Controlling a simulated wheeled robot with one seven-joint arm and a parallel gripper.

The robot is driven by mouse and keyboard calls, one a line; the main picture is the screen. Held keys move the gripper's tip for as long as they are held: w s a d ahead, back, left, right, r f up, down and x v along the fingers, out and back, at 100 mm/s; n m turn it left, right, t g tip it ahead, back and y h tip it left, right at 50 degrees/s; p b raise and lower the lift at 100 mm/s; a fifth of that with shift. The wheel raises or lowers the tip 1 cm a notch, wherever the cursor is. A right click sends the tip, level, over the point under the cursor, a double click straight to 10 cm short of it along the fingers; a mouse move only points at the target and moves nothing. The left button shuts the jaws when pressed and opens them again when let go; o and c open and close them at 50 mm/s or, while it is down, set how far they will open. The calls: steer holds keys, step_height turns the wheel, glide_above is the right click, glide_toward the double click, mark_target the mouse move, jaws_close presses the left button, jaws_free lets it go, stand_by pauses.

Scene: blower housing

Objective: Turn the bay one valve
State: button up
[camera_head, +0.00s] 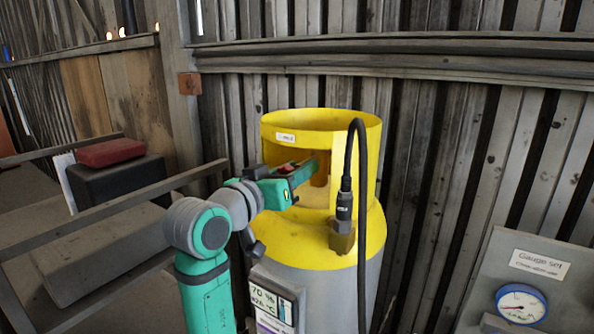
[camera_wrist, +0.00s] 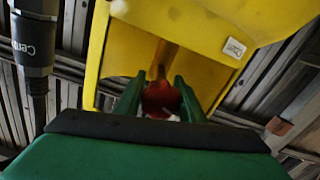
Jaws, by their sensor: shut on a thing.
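The valve is a red rounded knob (camera_wrist: 160,98) inside the yellow collar (camera_wrist: 190,35) of a gas cylinder. In the head view the cylinder (camera_head: 372,222) stands upright, with a yellow top and collar and a grey body. My gripper (camera_wrist: 157,92) reaches through the opening in the collar and is shut on the red knob, with one green finger on each side of it. In the head view my gripper (camera_head: 300,174) hides most of the knob. The collar's small label is too small to read, so I cannot tell the bay number.
A black hose (camera_head: 361,150) rises from a fitting on the cylinder's right shoulder and bends downward. A gauge panel (camera_head: 575,262) stands at the lower right. A metal rail (camera_head: 95,215) and a black case with a red top (camera_head: 110,152) are at the left. A corrugated wall is close behind.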

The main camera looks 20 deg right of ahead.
steer(key=n, duration=0.3)
steer(key=shift+r+n, duration=0.1)
steer(key=shift+n, duration=0.2)
steer(key=shift+a+n, duration=0.1)
steer(key=shift+n, duration=1.8)
steer(key=o, duration=1)
steer(key=shift+o, duration=0.2)
steer(key=v, duration=1)
steer(key=shift+s+a, duration=0.25)
